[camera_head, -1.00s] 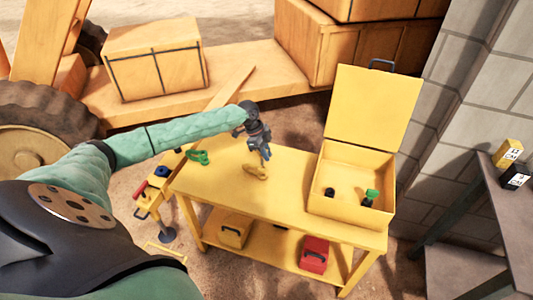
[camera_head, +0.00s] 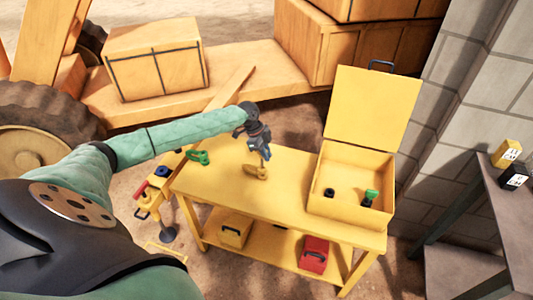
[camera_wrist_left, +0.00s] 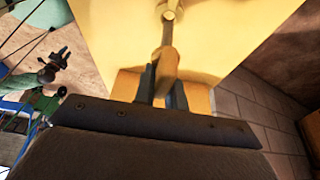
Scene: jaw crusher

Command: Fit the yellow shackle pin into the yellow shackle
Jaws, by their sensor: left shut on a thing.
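The yellow shackle (camera_head: 252,170) is on the yellow table, just below my left gripper (camera_head: 263,156). In the left wrist view my left gripper (camera_wrist_left: 163,88) is shut on a yellow piece that looks like the shackle pin (camera_wrist_left: 165,65), held by its broad end. Its thin shaft points away from the fingers. The far end of the shaft meets or overlaps a small yellow ring, which seems to be an eye of the shackle (camera_wrist_left: 172,12). I cannot tell whether the shaft is inside the eye. My right gripper is not in view.
A green shackle (camera_head: 200,157) lies to the left on the table (camera_head: 290,175). An open yellow box (camera_head: 345,209) at the right holds a green-topped piece (camera_head: 371,195) and a small dark piece (camera_head: 329,193). The table front between them is clear.

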